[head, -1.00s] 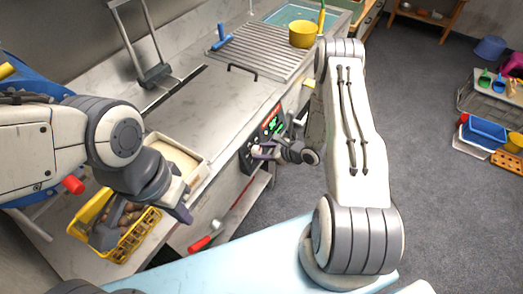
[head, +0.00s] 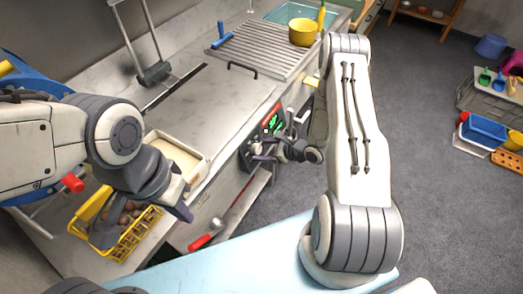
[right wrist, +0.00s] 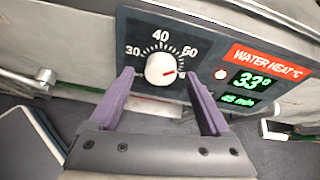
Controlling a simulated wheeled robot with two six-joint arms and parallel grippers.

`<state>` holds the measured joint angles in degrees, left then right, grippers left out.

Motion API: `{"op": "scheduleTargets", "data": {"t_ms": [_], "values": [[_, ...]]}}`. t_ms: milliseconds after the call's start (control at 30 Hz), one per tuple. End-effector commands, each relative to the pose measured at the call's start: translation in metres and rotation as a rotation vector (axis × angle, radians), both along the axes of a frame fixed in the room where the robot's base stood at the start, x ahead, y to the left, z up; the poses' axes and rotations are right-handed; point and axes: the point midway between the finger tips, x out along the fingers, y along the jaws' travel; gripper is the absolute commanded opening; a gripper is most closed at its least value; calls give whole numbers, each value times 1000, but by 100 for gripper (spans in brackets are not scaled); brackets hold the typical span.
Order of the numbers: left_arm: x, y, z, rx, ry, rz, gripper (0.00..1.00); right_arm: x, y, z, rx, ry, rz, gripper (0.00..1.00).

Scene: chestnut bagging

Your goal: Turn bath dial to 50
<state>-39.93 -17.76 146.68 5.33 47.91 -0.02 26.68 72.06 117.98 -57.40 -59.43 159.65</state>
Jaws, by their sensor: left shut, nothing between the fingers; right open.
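The white round bath dial (right wrist: 161,69) sits on a dark panel (right wrist: 200,40) on the front of the counter. Numbers 30, 40 and what reads as 50 or 60 are printed around it. A red label reads WATER HEAT °C, and the green display (right wrist: 247,84) shows about 33° and 45 min. My left gripper (head: 184,212) is shut and empty beside the yellow basket (head: 127,240).
A beige tray (head: 178,158) stands behind the basket, which holds chestnuts. A red-handled tool (head: 201,241) lies below the counter edge. A grooved drainboard (head: 262,50) and yellow pot (head: 303,32) are at the back.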

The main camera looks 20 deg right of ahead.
Motion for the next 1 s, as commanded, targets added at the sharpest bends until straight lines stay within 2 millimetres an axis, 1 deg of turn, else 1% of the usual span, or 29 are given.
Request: {"op": "scheduleTargets", "data": {"t_ms": [300, 500, 667, 1000], "values": [[0, 0, -8, 0, 0, 0, 0, -41, -31, 35, 0, 1, -6, 81], [0, 0, -9, 0, 0, 0, 0, -59, -43, 51, 1, 2, -3, 81], [0, 0, -9, 0, 0, 0, 0, -64, -45, 54, 1, 3, 0, 81], [0, 0, -11, 0, 0, 0, 0, -64, -45, 53, -19, -16, 20, 82]]}}
